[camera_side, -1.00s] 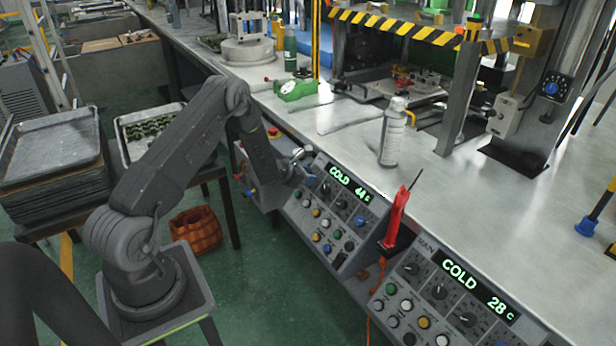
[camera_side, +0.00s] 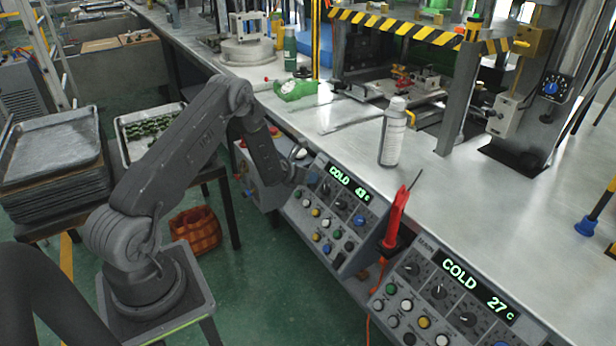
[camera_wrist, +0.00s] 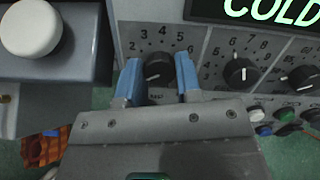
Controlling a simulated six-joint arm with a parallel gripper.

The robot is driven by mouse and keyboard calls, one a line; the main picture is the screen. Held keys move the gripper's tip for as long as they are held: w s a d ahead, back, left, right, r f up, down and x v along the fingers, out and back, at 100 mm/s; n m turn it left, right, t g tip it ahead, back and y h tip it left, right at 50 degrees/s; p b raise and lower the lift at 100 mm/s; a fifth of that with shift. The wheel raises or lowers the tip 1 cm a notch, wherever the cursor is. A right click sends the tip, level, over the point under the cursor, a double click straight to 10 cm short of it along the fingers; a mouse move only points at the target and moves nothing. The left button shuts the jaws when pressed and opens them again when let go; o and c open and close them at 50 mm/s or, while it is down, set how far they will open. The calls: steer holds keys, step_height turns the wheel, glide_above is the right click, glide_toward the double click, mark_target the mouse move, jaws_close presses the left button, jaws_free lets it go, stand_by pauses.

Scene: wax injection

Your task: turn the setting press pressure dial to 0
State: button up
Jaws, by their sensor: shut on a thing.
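In the wrist view a round dark dial (camera_wrist: 158,68) sits on a grey panel, with numbers 2 to 6 readable around its upper side. The blue fingertips of my gripper (camera_wrist: 160,80) stand on its left and right sides, shut on it. A pale mark shows low on the knob; its exact reading is unclear. Lower numbers are hidden by the gripper or out of view. In the side view my gripper (camera_side: 304,172) is at the upper left end of the nearer-left control panel (camera_side: 306,226), and hides the held dial.
A second dial (camera_wrist: 241,72) is right of the held one, below a COLD display (camera_wrist: 262,10). A white round button (camera_wrist: 30,27) on a grey box is close at left. In the side view a red tool (camera_side: 396,218) stands between the two panels.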

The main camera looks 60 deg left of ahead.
steer(key=o, duration=0.9)
steer(key=shift+o, duration=0.2)
steer(key=v, duration=1.3)
steer(key=shift+s+r, duration=0.25)
steer(key=shift+s, duration=0.1)
